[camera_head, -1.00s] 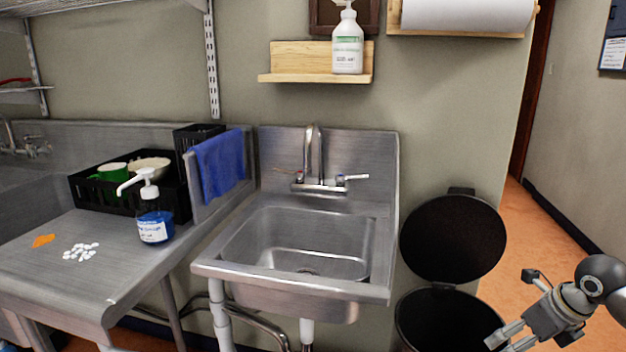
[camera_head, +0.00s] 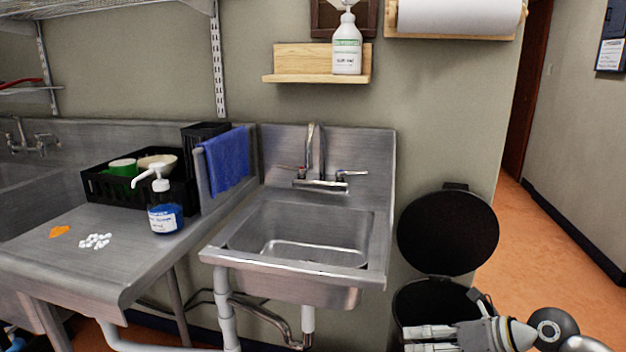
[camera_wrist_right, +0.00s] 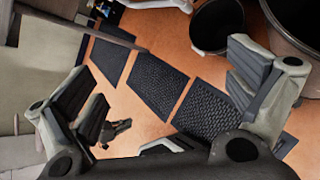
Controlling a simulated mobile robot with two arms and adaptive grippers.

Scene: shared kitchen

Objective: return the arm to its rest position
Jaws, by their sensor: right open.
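My right gripper (camera_head: 428,340) is at the lower right of the head view, in front of the open black bin (camera_head: 447,232). Its fingers point left, and part of it is cut off by the bottom edge. In the right wrist view the two fingers of this gripper (camera_wrist_right: 165,95) stand wide apart, with nothing between them but floor and mats further off. My left gripper is not in the head view.
A steel hand sink (camera_head: 300,235) stands left of the bin. A steel counter (camera_head: 60,275) holds a blue soap bottle (camera_head: 165,212), white pellets and a black crate (camera_head: 110,190). Dark mats (camera_wrist_right: 155,82) lie on the orange floor. Floor at the right is clear.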

